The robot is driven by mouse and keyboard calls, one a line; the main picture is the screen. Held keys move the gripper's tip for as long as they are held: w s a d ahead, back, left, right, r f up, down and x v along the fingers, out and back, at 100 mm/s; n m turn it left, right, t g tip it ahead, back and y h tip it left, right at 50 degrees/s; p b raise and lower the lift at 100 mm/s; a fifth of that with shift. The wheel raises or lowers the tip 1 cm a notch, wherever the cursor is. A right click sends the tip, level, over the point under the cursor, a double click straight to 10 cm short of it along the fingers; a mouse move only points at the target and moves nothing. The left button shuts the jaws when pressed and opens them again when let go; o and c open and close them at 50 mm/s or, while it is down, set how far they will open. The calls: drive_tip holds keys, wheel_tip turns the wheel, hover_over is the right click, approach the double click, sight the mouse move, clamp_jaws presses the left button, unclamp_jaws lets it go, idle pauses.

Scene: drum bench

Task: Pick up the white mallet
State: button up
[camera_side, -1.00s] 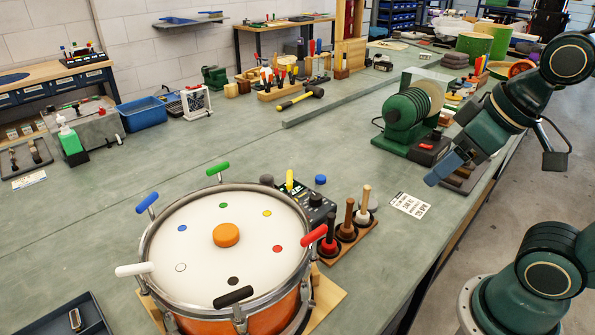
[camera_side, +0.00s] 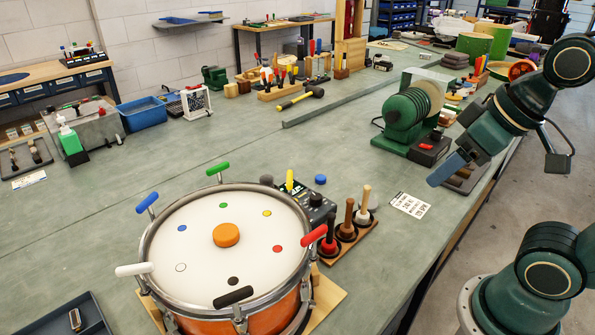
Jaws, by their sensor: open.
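The white mallet (camera_side: 362,214) stands upright, head down, at the far right end of a small wooden rack (camera_side: 352,247). It has a pale wooden handle and a white head low in the rack. A brown mallet (camera_side: 347,223) and a red-and-black one (camera_side: 330,238) stand beside it. My gripper (camera_side: 437,180), with blue fingers, is in the air up and to the right of the rack, apart from the mallets. It is open and empty. The far finger is hidden behind the near one.
An orange drum (camera_side: 273,312) with coloured handles, one of them white, stands left of the rack. A black control box (camera_side: 318,206) sits just behind the rack. A printed card (camera_side: 409,205) lies to its right. A green machine (camera_side: 408,112) stands farther back. The bench middle is clear.

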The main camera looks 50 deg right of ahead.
drive_tip(key=c, duration=0.4)
drive_tip(key=shift+w, duration=0.1)
drive_tip(key=n+g, duration=0.6)
drive_tip(key=n, duration=1.3)
hover_over(368, 187)
drive_tip(key=shift+d+f, duration=0.1)
drive_tip(key=shift+f, duration=8.55)
